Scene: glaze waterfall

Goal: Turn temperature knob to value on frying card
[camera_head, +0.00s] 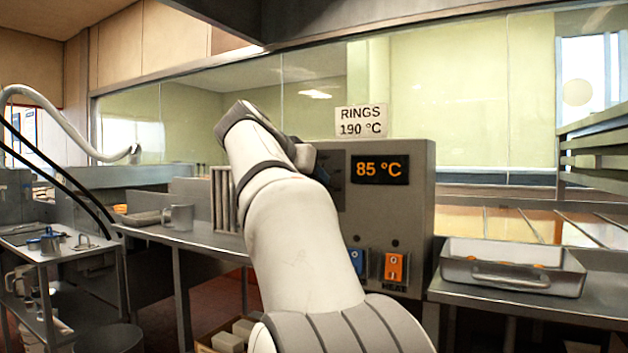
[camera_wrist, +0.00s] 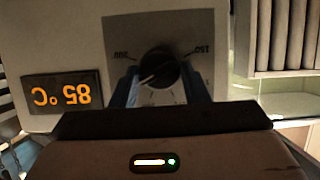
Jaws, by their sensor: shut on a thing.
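The temperature knob (camera_wrist: 160,68) is black and round with a pale pointer line. It sits on a dark dial plate (camera_wrist: 124,30) with marks for 150 and 200. In the wrist view my gripper (camera_wrist: 165,88) has its blue fingers on both sides of the knob, shut on it. The wrist view is upside down. The orange display (camera_head: 380,169) reads 85 °C, and it also shows in the wrist view (camera_wrist: 62,93). The frying card (camera_head: 361,121) above the control box reads RINGS 190 °C. In the head view my arm hides the knob and most of the gripper.
The grey control box (camera_head: 418,220) carries a blue switch (camera_head: 357,262) and an orange switch (camera_head: 396,266) marked HEAT. A metal tray (camera_head: 513,268) with orange items stands on the right counter. A mug (camera_head: 181,217) and a slatted rack (camera_head: 222,199) are to the left.

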